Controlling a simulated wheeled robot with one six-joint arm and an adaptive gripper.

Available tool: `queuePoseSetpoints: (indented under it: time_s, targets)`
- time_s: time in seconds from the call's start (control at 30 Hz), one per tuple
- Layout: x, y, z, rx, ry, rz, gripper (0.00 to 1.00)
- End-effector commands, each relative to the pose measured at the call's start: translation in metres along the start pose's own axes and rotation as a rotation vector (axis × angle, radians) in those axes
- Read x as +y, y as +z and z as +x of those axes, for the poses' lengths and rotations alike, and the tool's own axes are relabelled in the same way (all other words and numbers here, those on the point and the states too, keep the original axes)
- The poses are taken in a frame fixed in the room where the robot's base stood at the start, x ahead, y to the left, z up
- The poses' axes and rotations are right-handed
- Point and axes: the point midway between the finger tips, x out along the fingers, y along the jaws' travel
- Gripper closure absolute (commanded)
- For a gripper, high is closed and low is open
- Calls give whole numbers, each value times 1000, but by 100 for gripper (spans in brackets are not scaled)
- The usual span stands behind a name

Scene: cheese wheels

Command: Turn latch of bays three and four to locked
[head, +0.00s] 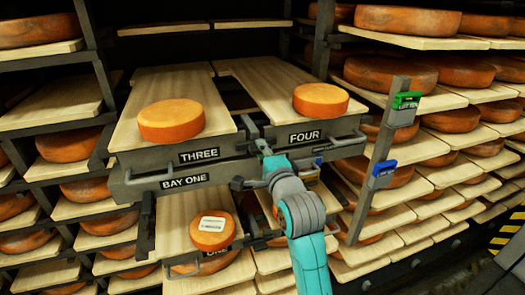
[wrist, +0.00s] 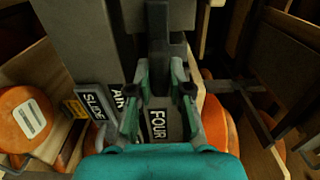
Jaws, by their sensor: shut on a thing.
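The latch (head: 248,127) is a dark upright handle between the plates marked THREE (head: 199,154) and FOUR (head: 304,137). In the wrist view the latch (wrist: 158,50) runs down between my teal fingers. My gripper (head: 262,147) is shut on the latch at the front of the rack; it also shows in the wrist view (wrist: 158,92). The gripper and arm cover part of the latch and the space below it in the head view. Whether the latch sits at locked or unlocked cannot be read.
Cheese wheels stand on the board of bay three (head: 171,121) and bay four (head: 320,100). A labelled wheel (head: 212,231) lies on a board below. A post with a green tag (head: 407,101) and a blue tag (head: 382,174) stands right of my arm. Loaded shelves flank both sides.

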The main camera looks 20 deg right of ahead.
Motion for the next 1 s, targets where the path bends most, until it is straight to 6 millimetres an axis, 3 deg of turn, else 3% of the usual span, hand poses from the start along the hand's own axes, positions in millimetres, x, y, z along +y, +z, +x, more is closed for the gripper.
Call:
queuePoseSetpoints:
  time_s: [0.1, 0.13, 0.2, 0.23, 0.53, 0.67, 1.0]
  targets:
    - [2, 0, 0, 1, 4, 1, 100]
    - [2, 0, 0, 1, 4, 1, 76]
    - [2, 0, 0, 1, 4, 0, 59]
    - [2, 0, 0, 1, 4, 0, 56]
    - [1, 0, -1, 0, 2, -1, 56]
    - [1, 0, -11, 0, 2, -1, 56]
    - [2, 0, -74, 0, 3, 0, 56]
